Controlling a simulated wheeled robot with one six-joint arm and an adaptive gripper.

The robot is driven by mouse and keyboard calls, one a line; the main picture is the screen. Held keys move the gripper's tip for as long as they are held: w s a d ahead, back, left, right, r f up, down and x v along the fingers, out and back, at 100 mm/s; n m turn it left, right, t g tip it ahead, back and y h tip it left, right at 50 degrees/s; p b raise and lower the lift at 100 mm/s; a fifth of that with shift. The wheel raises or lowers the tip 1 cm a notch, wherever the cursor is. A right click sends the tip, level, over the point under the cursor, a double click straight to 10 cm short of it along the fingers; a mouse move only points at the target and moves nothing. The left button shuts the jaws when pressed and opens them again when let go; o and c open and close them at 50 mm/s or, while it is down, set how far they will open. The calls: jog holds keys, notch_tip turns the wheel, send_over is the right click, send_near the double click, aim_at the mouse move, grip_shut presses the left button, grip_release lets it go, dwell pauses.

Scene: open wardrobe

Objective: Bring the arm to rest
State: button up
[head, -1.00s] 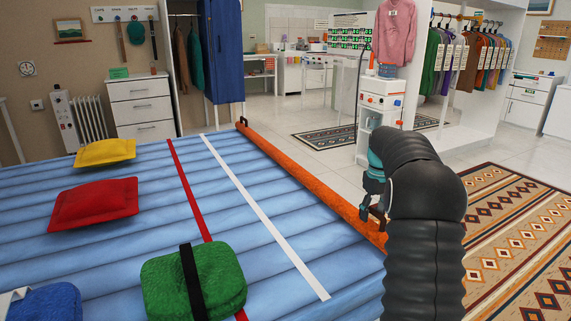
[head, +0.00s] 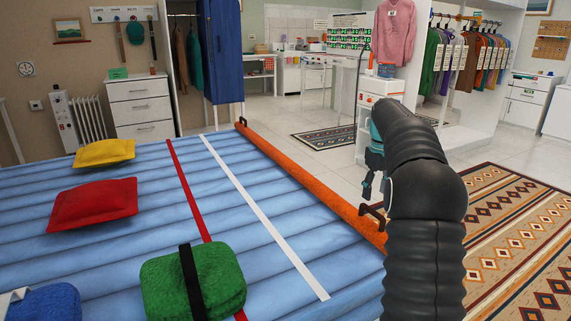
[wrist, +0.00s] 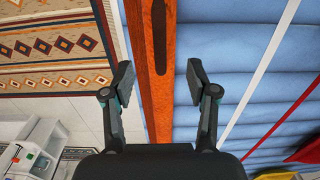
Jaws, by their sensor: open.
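My arm is raised at the right of the head view, mostly black and ribbed. My gripper (head: 372,175) shows at its left side, partly hidden by the arm. In the wrist view my gripper (wrist: 158,82) is open, its two fingers apart with nothing between them. Below and beyond the fingers runs the orange padded rail (wrist: 153,105) of the bed. It also shows in the head view (head: 310,185), with a dark handle at its near end. My gripper is apart from the rail.
The blue bed (head: 110,220) carries a yellow cushion (head: 104,152), a red cushion (head: 93,204) and a green bundle (head: 193,284). A white dispenser (head: 380,90) stands behind my arm. A patterned rug (head: 510,240) lies at the right. Open floor lies between rail and wardrobe.

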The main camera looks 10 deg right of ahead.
jog(key=shift+r, duration=0.25)
jog(key=shift+s+a+r, duration=0.15)
jog(key=shift+a+r, duration=0.15)
jog(key=s+a+r+m+t, duration=0.15)
jog(key=s+a+r, duration=0.25)
jog(key=s+a, duration=0.45)
jog(key=s+a+r+t, duration=0.2)
jog(key=s+a+r, duration=0.1)
jog(key=s+a, duration=0.5)
jog(key=s+a+f, duration=0.2)
jog(key=s+f, duration=0.1)
jog(key=s, duration=0.3)
jog(key=s+a+f+m+t, duration=0.1)
jog(key=s+a+f, duration=0.1)
jog(key=s, duration=0.5)
jog(key=s+a+f+m+t, duration=0.1)
jog(key=s+f, duration=0.3)
jog(key=s, duration=0.3)
jog(key=shift+s+a+f, duration=0.2)
jog(key=shift+a, duration=0.2)
